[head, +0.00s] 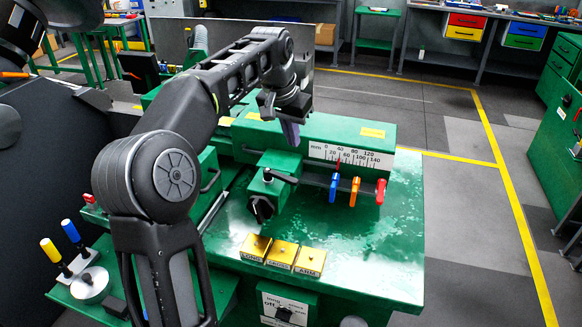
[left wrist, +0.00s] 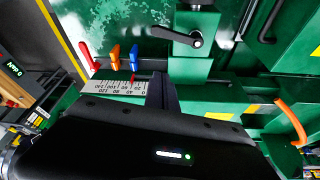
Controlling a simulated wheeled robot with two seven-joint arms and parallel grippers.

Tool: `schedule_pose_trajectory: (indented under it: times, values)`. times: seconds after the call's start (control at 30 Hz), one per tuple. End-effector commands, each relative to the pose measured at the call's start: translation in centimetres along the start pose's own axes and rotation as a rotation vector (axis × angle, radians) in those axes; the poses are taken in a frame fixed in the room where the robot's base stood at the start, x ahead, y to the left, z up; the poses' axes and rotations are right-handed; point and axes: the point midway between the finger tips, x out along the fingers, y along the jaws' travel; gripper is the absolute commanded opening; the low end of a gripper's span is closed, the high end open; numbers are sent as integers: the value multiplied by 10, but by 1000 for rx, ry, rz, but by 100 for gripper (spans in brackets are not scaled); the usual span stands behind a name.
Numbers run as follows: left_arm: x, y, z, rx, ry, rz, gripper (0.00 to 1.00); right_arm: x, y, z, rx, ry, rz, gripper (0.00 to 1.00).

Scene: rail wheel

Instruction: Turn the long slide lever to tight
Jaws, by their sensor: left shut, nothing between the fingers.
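Gold plates marked LONG (head: 255,247), CROSS (head: 282,254) and ARM (head: 309,262) sit on the green machine. Behind them, a blue lever (head: 333,186), an orange lever (head: 354,191) and a red lever (head: 380,191) stand in a row below the mm scale (head: 350,156). I cannot tell which lever belongs to LONG. My left gripper (head: 290,133) is shut and empty above the machine's back rail, left of the scale. Its fingers (left wrist: 162,92) point toward the black lever's block. My right gripper is out of view.
A black rotary knob (head: 284,313) is on the machine's front. Yellow and blue handles (head: 50,250) stand at the left. An orange handle (left wrist: 292,120) shows in the left wrist view. The machine top right of the plates (head: 375,245) is clear.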

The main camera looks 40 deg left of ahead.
Motion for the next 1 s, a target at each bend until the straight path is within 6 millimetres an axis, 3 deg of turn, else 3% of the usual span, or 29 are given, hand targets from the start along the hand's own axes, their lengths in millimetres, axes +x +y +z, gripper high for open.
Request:
schedule_pose_trajectory:
  times: [0.17,0.53,0.73,1.0]
  values:
    - [22,0,1,0,-4,1,0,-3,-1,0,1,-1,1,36]
    - [95,0,1,-1,-4,2,0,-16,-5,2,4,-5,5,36]
    - [81,-1,28,-3,0,-1,0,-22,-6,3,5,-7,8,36]
    - [79,0,38,-2,1,0,0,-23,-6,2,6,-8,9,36]
